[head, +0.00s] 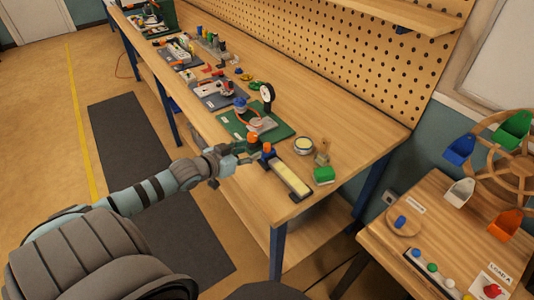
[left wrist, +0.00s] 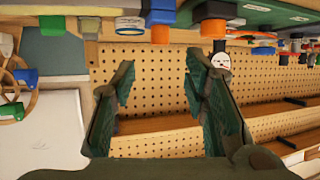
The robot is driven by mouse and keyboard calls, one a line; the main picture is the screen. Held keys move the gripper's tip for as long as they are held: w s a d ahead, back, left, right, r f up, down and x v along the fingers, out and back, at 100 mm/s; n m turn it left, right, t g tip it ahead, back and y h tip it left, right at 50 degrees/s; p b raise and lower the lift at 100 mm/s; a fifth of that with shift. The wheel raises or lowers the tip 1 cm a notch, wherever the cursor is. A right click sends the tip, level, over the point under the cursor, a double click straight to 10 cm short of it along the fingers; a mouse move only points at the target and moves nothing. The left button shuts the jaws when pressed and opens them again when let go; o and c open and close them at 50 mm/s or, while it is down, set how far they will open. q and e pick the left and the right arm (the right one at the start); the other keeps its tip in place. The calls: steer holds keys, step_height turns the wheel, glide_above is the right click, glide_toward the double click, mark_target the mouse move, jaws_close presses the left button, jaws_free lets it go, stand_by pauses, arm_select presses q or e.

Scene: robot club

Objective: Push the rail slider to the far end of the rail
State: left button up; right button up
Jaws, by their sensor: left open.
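The rail (head: 292,181) is a pale yellow strip on a dark base, lying near the front end of the long workbench. The slider (head: 268,156), a blue block with an orange top, sits at the rail's end farther from me. My left gripper (head: 243,159) is open and empty, just left of the slider and apart from it. In the left wrist view, which looks upside down, the open fingers (left wrist: 160,85) have only the pegboard between them. The slider's orange top (left wrist: 160,34) shows beyond the fingers, near the picture's top. My right gripper is not in view.
A green mat (head: 283,131) with an orange-topped part (head: 253,141) lies just beyond the rail. The pegboard (head: 370,50) backs the bench. A side table (head: 440,225) stands at right.

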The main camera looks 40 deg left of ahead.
mark_target(267, 146)
arm_select(q)
steer(key=b+x, duration=0.2)
steer(key=x, duration=0.3)
steer(key=b+x, duration=0.2)
steer(key=x, duration=0.3)
steer(key=shift+s+f, duration=0.1)
steer(key=shift+f, duration=0.15)
steer(key=shift+w, duration=0.25)
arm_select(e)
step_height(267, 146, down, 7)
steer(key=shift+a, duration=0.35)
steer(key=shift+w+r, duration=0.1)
arm_select(q)
jaws_close()
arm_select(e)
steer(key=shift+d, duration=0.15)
